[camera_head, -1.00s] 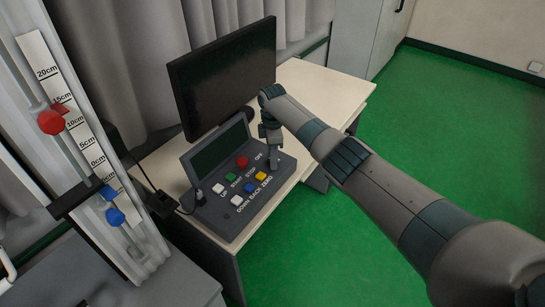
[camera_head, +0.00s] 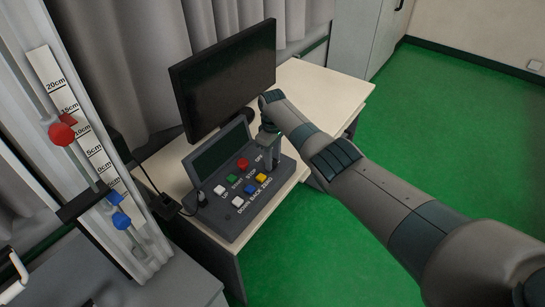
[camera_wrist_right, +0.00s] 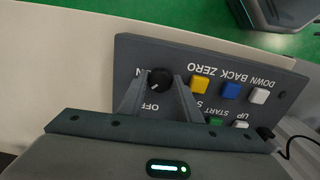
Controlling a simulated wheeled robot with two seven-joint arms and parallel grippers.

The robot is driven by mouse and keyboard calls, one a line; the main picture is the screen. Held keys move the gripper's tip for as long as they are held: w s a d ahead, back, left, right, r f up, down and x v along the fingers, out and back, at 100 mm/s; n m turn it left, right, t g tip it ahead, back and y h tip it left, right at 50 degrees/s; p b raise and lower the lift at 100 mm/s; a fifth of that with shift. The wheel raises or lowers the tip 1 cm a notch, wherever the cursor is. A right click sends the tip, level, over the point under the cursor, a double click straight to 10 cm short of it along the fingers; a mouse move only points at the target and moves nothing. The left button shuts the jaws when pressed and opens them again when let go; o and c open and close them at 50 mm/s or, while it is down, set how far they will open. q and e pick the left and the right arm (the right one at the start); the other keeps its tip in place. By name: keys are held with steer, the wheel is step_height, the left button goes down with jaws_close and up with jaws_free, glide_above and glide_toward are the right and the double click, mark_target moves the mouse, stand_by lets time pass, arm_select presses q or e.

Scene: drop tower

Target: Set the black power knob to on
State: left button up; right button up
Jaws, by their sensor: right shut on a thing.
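The black power knob (camera_wrist_right: 160,78) sits at one end of the dark control panel (camera_wrist_right: 120,58), which appears upside down in the right wrist view. The knob is between the two fingers of my right gripper (camera_wrist_right: 158,90), which is shut on it. An OFF label shows below the knob, and a partly covered ON label shows above it. A small pale mark on the knob seems to face the OFF side. In the head view my right gripper (camera_head: 270,158) reaches down to the panel (camera_head: 232,226) and hides the knob. My left gripper is not in view.
Coloured buttons, such as the yellow button (camera_head: 261,178) and red button (camera_head: 243,164), are close to the right gripper. A black monitor (camera_head: 225,75) stands behind the panel on a pale desk (camera_head: 320,88). The drop tower's scale (camera_head: 75,115) is at left.

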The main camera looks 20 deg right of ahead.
steer(key=m+p, duration=0.1)
steer(key=m, duration=0.3)
steer(key=shift+r+m, duration=0.15)
steer(key=shift+m, duration=0.25)
steer(key=m+p, duration=0.1)
steer(key=m, duration=0.3)
steer(key=shift+w+m, duration=0.1)
steer(key=shift+m, duration=0.3)
steer(key=o, duration=1.1)
steer(key=shift+c, duration=0.2)
steer(key=shift+r, duration=0.65)
step_height(320, 180, up, 4)
steer(key=shift+r+p, duration=0.2)
steer(key=shift+p, duration=0.4)
step_height(320, 180, up, 12)
steer(key=b, duration=0.2)
steer(key=shift+f, duration=0.2)
